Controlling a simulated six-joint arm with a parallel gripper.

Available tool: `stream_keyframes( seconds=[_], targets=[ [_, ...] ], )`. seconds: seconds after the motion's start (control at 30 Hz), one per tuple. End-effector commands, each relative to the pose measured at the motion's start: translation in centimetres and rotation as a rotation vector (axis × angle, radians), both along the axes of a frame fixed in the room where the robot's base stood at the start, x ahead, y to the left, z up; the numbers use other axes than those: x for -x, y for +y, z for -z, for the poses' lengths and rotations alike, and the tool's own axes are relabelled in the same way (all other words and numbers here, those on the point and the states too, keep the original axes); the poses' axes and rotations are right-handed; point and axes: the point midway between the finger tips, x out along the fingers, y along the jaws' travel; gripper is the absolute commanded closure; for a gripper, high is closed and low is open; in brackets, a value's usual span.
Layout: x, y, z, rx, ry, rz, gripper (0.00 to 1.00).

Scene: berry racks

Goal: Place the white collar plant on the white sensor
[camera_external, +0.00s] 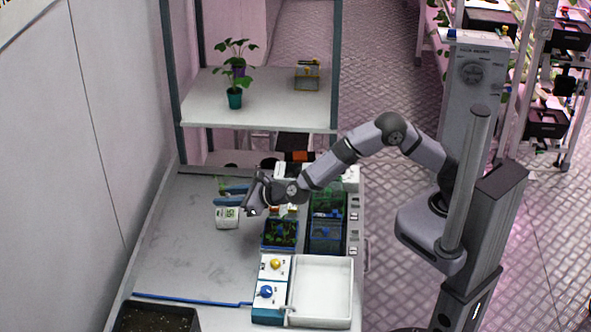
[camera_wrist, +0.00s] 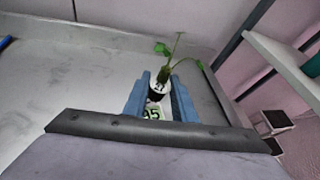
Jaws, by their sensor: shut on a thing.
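My gripper (camera_external: 232,195) has blue fingers and is shut on the white collar plant. In the external view only a little of the plant's green (camera_external: 221,184) shows by the fingertips; the collar is hidden there. The white sensor (camera_external: 227,218) with a green display stands on the bench just below the fingers in the picture. Its display (camera_wrist: 152,114) also shows between the fingers in the wrist view. I cannot tell whether plant and sensor touch.
Blue and green crates (camera_external: 281,234) with plants stand right of the sensor, beside a white sink (camera_external: 321,290). A soil tray (camera_external: 157,318) is at front left. The bench's left part (camera_external: 185,245) is clear.

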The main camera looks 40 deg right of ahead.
Motion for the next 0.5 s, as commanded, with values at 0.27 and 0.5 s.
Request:
stream_keyframes(
  seconds=[0.27, 0.5],
  targets=[
    [0.0, 0.0, 2.4, 0.005, 0.002, -0.001, 0.97],
    [0.0, 0.0, 3.7, 0.0, 0.0, 0.0, 0.97]
  ],
)
